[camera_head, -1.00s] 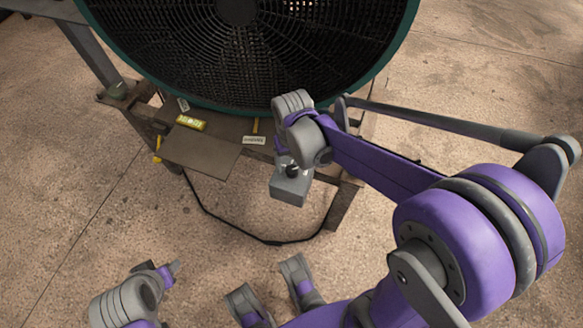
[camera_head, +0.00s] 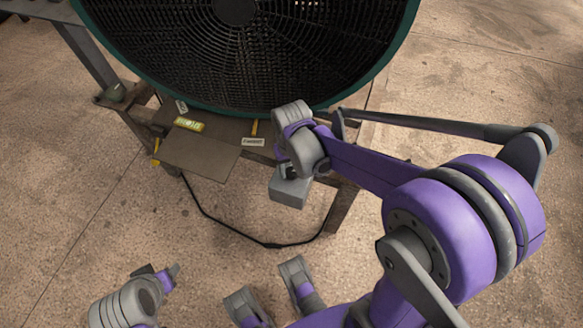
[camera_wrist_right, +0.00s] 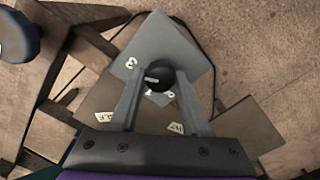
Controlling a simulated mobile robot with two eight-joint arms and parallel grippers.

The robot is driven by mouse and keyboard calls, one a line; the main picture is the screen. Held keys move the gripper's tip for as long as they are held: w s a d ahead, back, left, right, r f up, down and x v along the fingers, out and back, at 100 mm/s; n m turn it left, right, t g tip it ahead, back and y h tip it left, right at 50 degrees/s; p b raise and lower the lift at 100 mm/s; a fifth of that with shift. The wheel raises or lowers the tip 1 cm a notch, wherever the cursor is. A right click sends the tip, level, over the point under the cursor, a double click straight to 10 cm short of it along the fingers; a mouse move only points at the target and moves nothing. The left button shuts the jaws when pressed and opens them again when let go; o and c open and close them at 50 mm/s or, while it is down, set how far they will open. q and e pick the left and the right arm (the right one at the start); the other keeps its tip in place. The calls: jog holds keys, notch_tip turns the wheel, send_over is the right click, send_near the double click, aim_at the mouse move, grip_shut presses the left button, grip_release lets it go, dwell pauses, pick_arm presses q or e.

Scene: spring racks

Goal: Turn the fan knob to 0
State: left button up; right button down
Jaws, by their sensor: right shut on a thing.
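The grey fan control box (camera_head: 289,191) hangs off the front of the stand under the fan (camera_head: 240,60). Its numbered face shows in the right wrist view (camera_wrist_right: 163,42), with a 3, a 1 and a 0. The round black fan knob (camera_wrist_right: 156,75) sits on this face. Its light mark points to the left of that picture, on the side of the 3. My right gripper (camera_wrist_right: 156,82) is shut on the knob, one finger on each side. In the head view my right wrist hides the knob.
A brown board (camera_head: 202,155) and small labels (camera_head: 253,142) lie on the fan stand beside my right wrist. A black cable (camera_head: 235,232) loops below the stand. The floor in front is clear.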

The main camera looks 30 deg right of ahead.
jog(key=shift+n, duration=0.4)
jog(key=n, duration=0.4)
jog(key=shift+n, duration=0.3)
jog(key=n+p, duration=0.1)
jog(key=n, duration=1.1)
jog(key=shift+n, duration=0.4)
jog(key=n, duration=0.5)
jog(key=shift+n, duration=0.4)
jog(key=shift+c, duration=1.8)
grip_release()
